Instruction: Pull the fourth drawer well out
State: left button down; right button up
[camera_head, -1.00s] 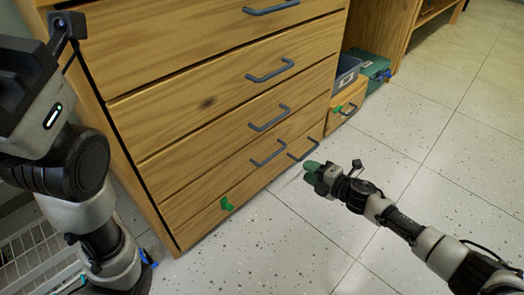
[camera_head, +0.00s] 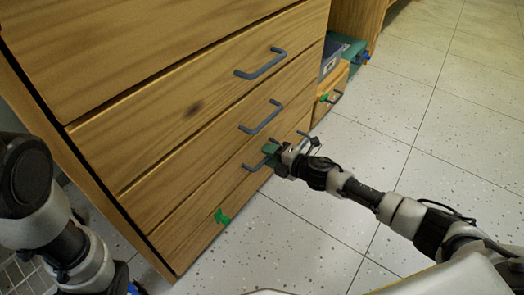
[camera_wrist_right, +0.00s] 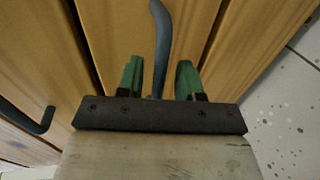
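A wooden chest of drawers (camera_head: 150,120) fills the left and middle of the head view, its drawers stacked with dark grey bar handles. All its drawers look shut. My right gripper (camera_head: 271,154) is at a low handle (camera_head: 254,164) near the bottom of the chest. In the right wrist view my right gripper (camera_wrist_right: 159,82) has its two green fingers apart, one on each side of a dark handle (camera_wrist_right: 161,40). I see gaps between the fingers and the handle. My left arm shows at the left edge; its gripper is out of view.
A green piece (camera_head: 222,216) sticks out of the lowest drawer front. Right of the chest stand a small wooden box (camera_head: 331,88) and a teal case (camera_head: 350,50). The speckled tile floor (camera_head: 420,130) in front and to the right is clear.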

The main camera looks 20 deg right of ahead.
jog(key=shift+w+a, duration=0.1)
grip_shut()
dwell(0.3)
